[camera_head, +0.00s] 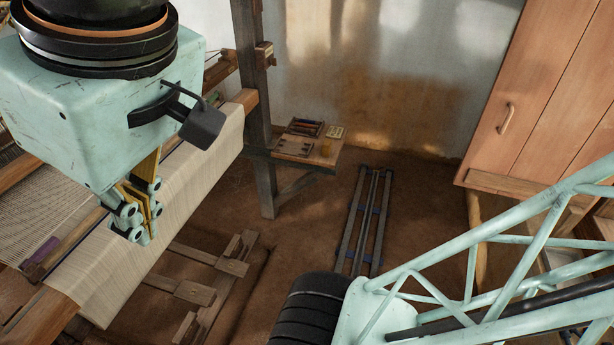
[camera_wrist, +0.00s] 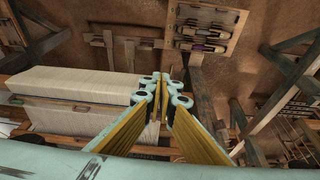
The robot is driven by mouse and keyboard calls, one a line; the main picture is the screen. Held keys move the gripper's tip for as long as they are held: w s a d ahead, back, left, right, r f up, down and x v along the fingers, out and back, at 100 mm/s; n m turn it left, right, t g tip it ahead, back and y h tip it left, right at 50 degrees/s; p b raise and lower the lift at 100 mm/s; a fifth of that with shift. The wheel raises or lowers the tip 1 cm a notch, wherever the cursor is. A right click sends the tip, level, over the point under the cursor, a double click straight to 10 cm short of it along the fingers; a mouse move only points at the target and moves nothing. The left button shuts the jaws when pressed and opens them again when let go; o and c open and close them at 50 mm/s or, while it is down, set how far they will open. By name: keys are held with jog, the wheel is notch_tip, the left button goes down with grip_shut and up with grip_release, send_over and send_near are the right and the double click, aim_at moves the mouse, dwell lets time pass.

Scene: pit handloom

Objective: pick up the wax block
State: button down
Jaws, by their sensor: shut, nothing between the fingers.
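A small amber-yellow piece (camera_head: 326,148), which looks like the wax block, sits on the right part of the little wooden shelf (camera_head: 310,160) by the far wall. It is too small to make out in detail. My gripper (camera_head: 140,217) is far from it, at the left in the head view, pointing down above the cloth on the loom. My gripper also shows in the wrist view (camera_wrist: 163,90), with its fingers closed together and nothing held. I cannot make out the wax block in the wrist view.
The shelf also holds a dark tray of coloured pieces (camera_head: 305,127), a flat board (camera_head: 294,147) and a pale yellow item (camera_head: 335,132). A dark wooden post (camera_head: 259,120) stands at the shelf's left. The cloth-covered loom beam (camera_head: 165,210) lies below my gripper.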

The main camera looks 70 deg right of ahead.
jog(key=c, duration=3.4)
grip_release()
jog(key=shift+s+f, duration=0.1)
jog(key=shift+c, duration=0.2)
jog(key=o, duration=1.4)
jog(key=shift+c, duration=0.2)
